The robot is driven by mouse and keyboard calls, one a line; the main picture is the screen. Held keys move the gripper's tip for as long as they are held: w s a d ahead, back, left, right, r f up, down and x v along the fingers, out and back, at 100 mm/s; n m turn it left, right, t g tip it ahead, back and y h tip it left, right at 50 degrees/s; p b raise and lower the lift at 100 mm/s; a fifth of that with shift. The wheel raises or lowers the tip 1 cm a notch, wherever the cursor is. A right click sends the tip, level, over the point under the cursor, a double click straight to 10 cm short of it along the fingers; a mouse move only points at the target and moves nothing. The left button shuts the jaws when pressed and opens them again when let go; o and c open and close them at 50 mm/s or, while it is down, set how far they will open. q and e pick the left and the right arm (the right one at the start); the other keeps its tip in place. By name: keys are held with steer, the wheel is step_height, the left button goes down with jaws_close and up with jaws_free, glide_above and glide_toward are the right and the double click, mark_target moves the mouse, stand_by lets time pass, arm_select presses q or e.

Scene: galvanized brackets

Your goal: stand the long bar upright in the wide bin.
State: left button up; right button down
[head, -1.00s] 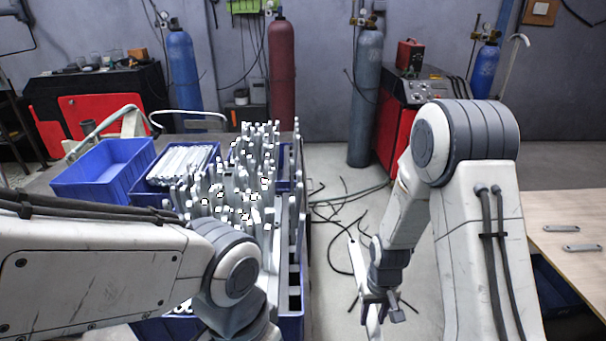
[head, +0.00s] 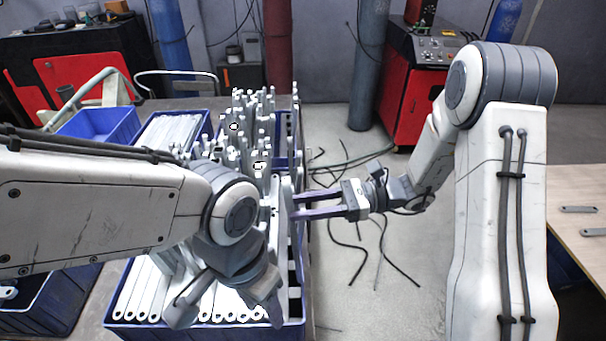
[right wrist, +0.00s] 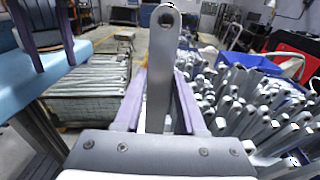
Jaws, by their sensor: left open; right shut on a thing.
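The long bar (right wrist: 160,85) is pale grey metal with a rounded, holed end. My right gripper (right wrist: 160,105) is shut on it; in the right wrist view the bar rises between the purple fingers. In the head view, my right gripper (head: 293,206) reaches left to the right edge of the bins, above the rim. My left gripper (head: 225,300) is open over the front blue bin (head: 302,332), where long bars lie side by side. Behind it, blue bins hold many upright bars (head: 255,125). I cannot tell which bin is the wide one. The held bar's lower end is hidden.
A blue bin (head: 95,125) stands at the back left, partly hidden by my left arm, beside a bin of flat bars (head: 172,130). A wooden table (head: 575,185) with small plates is at the right. Cables lie on the open floor (head: 365,240).

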arm_select(q)
step_height(320, 180, down, 16)
steer(key=b, duration=1.6)
steer(key=shift+w, duration=0.45)
arm_select(e)
step_height(320, 180, down, 16)
steer(key=w+t, duration=0.1)
steer(key=w, duration=0.1)
steer(key=shift+w+f+m+y, duration=0.25)
steer(key=shift+m+y, duration=0.15)
arm_select(q)
steer(key=shift+r, duration=0.1)
arm_select(e)
steer(key=shift+d, duration=0.1)
steer(key=shift+c, duration=2.1)
jaws_free()
